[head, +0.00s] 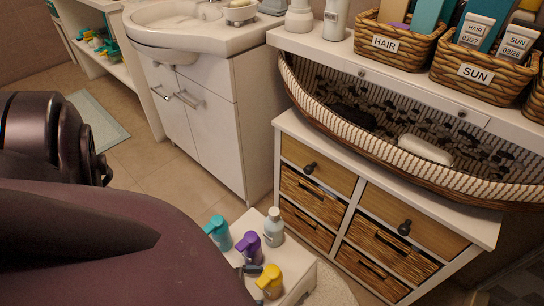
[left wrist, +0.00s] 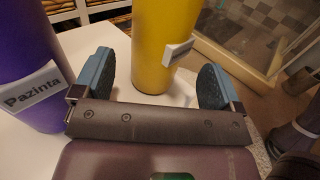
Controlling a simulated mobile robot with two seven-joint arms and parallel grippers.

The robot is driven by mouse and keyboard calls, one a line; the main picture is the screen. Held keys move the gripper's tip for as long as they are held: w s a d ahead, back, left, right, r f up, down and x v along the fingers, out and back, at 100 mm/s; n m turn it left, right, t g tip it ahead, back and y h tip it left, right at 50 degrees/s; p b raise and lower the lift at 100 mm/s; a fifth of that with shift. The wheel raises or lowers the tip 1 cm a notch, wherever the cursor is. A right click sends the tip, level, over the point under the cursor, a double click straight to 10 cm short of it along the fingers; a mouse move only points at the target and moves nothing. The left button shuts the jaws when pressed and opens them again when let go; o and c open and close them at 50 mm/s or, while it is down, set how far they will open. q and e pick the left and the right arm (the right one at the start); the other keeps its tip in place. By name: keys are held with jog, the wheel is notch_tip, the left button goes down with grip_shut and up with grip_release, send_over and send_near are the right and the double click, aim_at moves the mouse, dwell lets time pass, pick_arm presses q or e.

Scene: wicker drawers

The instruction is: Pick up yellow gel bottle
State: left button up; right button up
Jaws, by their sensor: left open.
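The yellow gel bottle (head: 269,281) stands upright on a small white stool (head: 296,262) at the bottom of the head view. In the left wrist view the yellow bottle (left wrist: 162,45) stands between and just beyond the two blue-padded fingers of my left gripper (left wrist: 157,80). A gap shows on both sides, and a small label on the bottle faces the right finger. My left gripper is open and empty. In the head view my arm hides most of it.
A purple bottle (head: 249,246) stands close beside the yellow one; it shows at left in the left wrist view (left wrist: 28,65). A teal bottle (head: 218,233) and a pale bottle (head: 273,227) share the stool. Wicker drawers (head: 314,196) and a white sink cabinet (head: 205,115) stand behind.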

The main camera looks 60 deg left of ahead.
pick_arm(q)
jog(key=shift+x, duration=2.35)
jog(key=shift+w+a, duration=0.1)
jog(key=shift+c, duration=0.2)
jog(key=c, duration=1.1)
jog(key=shift+r, duration=0.15)
